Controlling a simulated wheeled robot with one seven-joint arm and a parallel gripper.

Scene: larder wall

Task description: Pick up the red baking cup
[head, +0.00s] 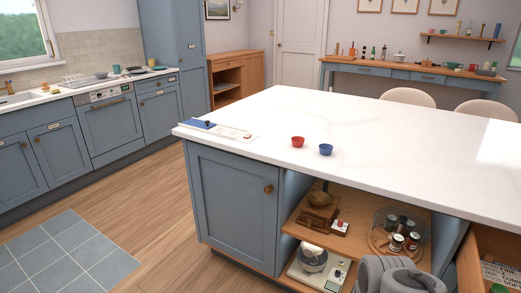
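The red baking cup (297,141) stands on the white island worktop (400,143), near its front edge and left of the middle. A similar blue cup (326,149) stands just to its right, with a small gap between them. Nothing covers the red cup. Grey rounded parts of my arm show at the bottom edge, right of the middle, well below and in front of the cups. The fingers of my gripper do not show.
A white board with a blue part (198,124) lies at the worktop's left corner. Open shelves below hold a scale (316,268), a round clear container of jars (388,238) and other small items. An open wooden drawer (487,245) is at lower right. The worktop behind the cups is clear.

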